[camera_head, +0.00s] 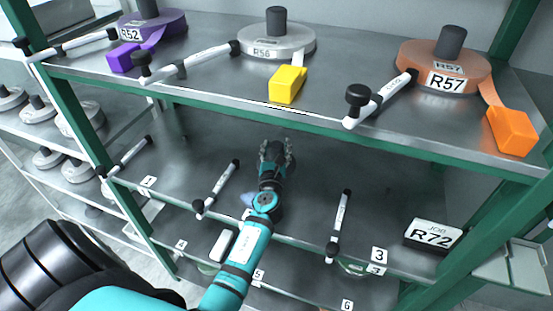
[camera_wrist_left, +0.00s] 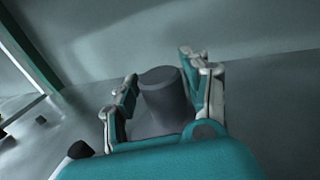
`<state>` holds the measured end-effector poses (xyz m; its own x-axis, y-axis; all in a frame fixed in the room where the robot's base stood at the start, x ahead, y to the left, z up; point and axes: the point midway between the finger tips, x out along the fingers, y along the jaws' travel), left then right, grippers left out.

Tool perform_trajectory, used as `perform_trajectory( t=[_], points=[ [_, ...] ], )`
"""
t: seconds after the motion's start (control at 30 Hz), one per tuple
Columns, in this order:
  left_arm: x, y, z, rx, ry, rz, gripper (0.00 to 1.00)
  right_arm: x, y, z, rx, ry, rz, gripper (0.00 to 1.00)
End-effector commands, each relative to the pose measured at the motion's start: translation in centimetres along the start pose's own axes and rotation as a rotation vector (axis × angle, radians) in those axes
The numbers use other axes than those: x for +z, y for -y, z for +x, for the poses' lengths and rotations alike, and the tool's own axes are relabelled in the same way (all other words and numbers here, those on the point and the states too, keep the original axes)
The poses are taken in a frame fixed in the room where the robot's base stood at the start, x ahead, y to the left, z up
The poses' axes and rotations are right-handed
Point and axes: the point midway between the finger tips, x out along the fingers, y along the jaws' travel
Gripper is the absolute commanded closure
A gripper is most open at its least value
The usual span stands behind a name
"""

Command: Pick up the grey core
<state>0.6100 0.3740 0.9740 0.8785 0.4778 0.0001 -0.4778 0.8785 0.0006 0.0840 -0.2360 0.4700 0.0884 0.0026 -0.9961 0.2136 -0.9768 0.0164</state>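The grey core (camera_wrist_left: 165,96) is a plain upright grey cylinder in the left wrist view, standing between the fingers of my left gripper (camera_wrist_left: 160,68). One finger is on each side of it. The fingers look spread, with a narrow gap beside the core; whether either touches it is unclear. In the head view my left gripper (camera_head: 276,150) reaches over the middle shelf (camera_head: 310,190), and the core is hidden or merges with the dark fingers there. My right gripper is not in view.
The upper shelf (camera_head: 200,92) above holds a purple roll (camera_head: 165,25), a grey-white roll (camera_head: 277,42) and an orange roll (camera_head: 430,62). White-and-black rods (camera_head: 340,215) stick out at the shelf fronts. A box marked R72 (camera_head: 432,236) sits right. Green posts (camera_head: 480,215) frame the rack.

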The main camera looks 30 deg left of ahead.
Motion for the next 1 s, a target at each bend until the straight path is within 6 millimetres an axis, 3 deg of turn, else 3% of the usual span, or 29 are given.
perform_trajectory(
  t=[0.03,0.3,0.63,0.93,1.0],
  points=[
    [0.0,0.0,0.0,0.0,0.0,0.0,0.61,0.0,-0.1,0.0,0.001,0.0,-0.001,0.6],
    [0.0,0.0,0.0,0.0,0.0,0.0,0.95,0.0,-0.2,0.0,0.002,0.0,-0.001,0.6],
    [0.5,0.0,0.0,0.0,0.001,-0.002,0.96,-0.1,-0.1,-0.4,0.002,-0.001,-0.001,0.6],
    [4.2,0.0,0.0,-0.001,0.003,0.0,0.96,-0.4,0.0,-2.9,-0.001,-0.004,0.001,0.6],
    [3.6,-0.4,-1.3,-0.001,-0.001,0.002,0.96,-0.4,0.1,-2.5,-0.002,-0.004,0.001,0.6]
  ],
)
